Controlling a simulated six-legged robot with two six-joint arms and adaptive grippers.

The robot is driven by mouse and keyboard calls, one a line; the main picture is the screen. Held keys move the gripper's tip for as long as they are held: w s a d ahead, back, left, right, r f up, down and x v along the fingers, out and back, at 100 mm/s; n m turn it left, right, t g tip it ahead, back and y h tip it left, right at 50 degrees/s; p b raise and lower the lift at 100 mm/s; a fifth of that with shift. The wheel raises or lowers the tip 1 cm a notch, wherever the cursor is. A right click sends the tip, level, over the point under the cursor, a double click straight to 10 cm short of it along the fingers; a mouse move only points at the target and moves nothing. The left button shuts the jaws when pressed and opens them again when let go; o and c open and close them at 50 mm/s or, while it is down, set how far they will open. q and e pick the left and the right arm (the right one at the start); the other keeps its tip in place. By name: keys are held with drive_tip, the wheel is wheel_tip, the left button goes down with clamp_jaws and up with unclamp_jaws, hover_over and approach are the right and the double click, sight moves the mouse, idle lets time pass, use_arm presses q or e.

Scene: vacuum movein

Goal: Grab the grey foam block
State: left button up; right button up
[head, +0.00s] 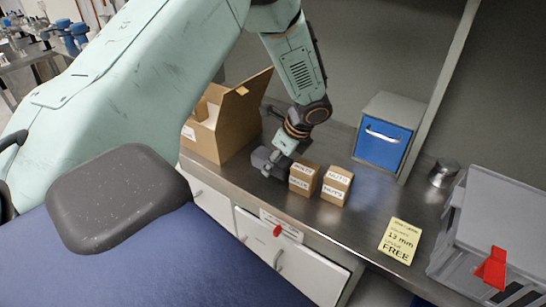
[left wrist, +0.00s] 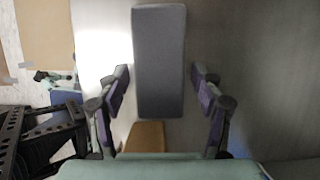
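The grey foam block (left wrist: 158,62) is upright in the middle of the left wrist view, between the two fingers of my left gripper (left wrist: 160,80). The fingers are open, with a narrow gap showing on each side of the block. In the head view, my left gripper (head: 276,160) is low over the metal bench, just left of two small cartons. A dark grey shape at its tip (head: 262,158) seems to be the block, but gripper and block are hard to separate there. My right gripper is not in view.
Two small labelled cartons (head: 303,180) (head: 337,186) stand close right of the gripper. An open cardboard box (head: 237,122) is behind left. A blue-fronted cabinet (head: 384,143), metal tin (head: 443,173), yellow note (head: 400,241) and grey crate (head: 500,225) are further right. Bare bench lies between.

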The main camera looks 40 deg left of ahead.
use_arm(q)
drive_tip(key=shift+a, duration=0.25)
drive_tip(key=c, duration=0.5)
drive_tip(key=shift+d, duration=0.15)
drive_tip(key=shift+c, duration=0.9)
